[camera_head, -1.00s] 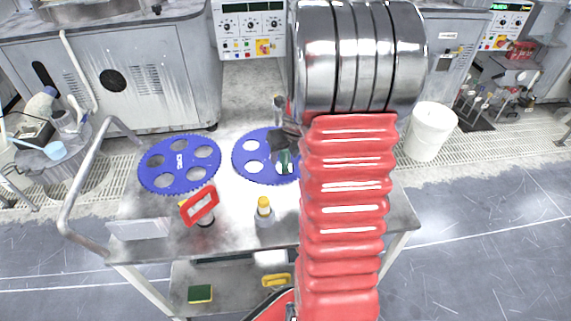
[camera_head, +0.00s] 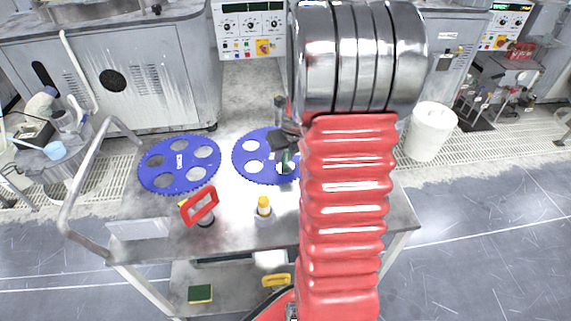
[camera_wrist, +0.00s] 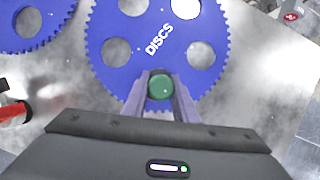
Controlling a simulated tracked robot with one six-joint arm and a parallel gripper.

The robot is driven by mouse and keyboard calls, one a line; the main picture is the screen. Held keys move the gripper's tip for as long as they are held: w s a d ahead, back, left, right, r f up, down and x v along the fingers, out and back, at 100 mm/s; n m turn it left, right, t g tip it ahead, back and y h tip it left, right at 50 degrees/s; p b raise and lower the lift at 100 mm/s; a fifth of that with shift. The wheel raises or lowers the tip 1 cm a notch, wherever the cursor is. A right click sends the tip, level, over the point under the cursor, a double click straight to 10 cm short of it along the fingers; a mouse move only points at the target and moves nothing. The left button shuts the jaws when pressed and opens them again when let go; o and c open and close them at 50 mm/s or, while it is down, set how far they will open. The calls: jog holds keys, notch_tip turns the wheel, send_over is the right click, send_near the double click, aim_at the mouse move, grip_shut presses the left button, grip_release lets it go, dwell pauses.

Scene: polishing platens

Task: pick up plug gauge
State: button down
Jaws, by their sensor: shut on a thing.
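The plug gauge shows as a round green end (camera_wrist: 161,87) between my gripper's fingers in the wrist view. In the head view, the green gauge (camera_head: 286,163) is seen at the edge of the right blue disc, partly hidden by my arm. My gripper (camera_wrist: 160,98) is shut on it, one finger on each side. It is over the lower edge of the blue toothed disc marked DISCS (camera_wrist: 115,45). I cannot tell whether the gauge touches the surface under it.
A second blue disc (camera_head: 150,178) lies on the metal cart top to the left. A red-handled tool (camera_head: 199,205) and a grey bottle with a yellow cap (camera_head: 264,213) stand near the front edge. A bent rail (camera_head: 68,220) rises at the cart's left end.

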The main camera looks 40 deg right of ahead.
dwell(0.4)
notch_tip(320, 180, up, 10)
jog(key=shift+r, duration=0.1)
dwell(0.5)
dwell(0.5)
jog(key=s+a+n, duration=0.1)
jog(key=s+a, duration=0.3)
jog(key=s, duration=0.2)
jog(key=shift+f, duration=0.25)
